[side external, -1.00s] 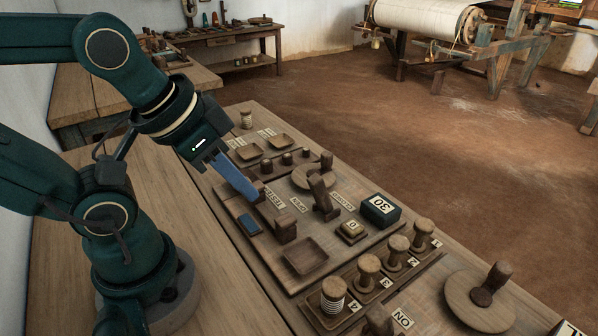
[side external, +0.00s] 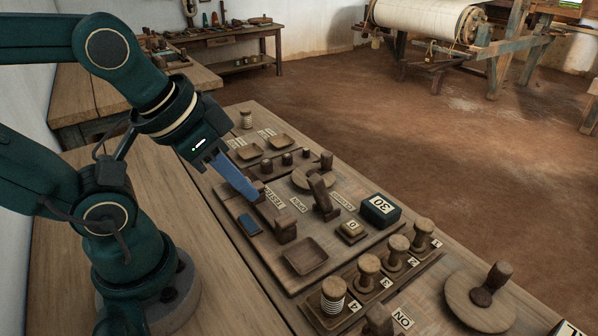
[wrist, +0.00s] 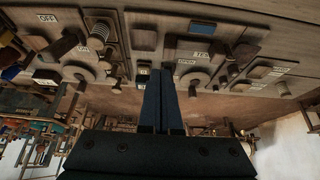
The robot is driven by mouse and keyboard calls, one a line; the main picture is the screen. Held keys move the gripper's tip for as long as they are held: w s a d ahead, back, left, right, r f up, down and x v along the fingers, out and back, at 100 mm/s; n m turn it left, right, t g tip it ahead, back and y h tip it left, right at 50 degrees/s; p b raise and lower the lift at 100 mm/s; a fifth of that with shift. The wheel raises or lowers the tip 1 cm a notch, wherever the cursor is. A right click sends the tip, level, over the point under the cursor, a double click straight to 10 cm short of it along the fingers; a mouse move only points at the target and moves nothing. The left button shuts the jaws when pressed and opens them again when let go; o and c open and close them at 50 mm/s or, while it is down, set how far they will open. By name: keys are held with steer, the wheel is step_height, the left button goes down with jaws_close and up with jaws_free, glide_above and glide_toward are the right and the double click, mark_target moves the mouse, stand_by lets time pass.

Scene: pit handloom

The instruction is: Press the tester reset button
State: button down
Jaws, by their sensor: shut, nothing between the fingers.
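The tester, with its TESTER label (side external: 274,198), is on the wooden bench board in the side view. It has a dark blue pad (side external: 250,225) and upright wooden blocks, one at the near end (side external: 286,229). The blue pad also shows in the wrist view (wrist: 201,28). I cannot tell which part is the reset button; no reset label is readable. My gripper (side external: 254,197) points down over the tester, its blue fingers shut and empty, tips beside the far block. Contact is unclear. The fingers show together in the wrist view (wrist: 163,75).
A wooden lever (side external: 322,194), a dark box marked 30 (side external: 381,210) and a small block marked 0 (side external: 352,231) stand to the right. A shallow square tray (side external: 305,256) is nearer. Several numbered spools and a round crank disc (side external: 480,302) line the near bench.

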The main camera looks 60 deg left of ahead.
stand_by(0.6)
steer(key=w+a+r+m+t+y, duration=0.1)
steer(key=w+a+r+m+y, duration=0.1)
steer(key=w+a+m, duration=0.3)
steer(key=m+t, duration=0.2)
steer(key=m, duration=1.8)
glide_above(350, 230)
step_height(350, 230, down, 4)
steer(key=shift+f, duration=0.15)
steer(key=shift+f, duration=4.3)
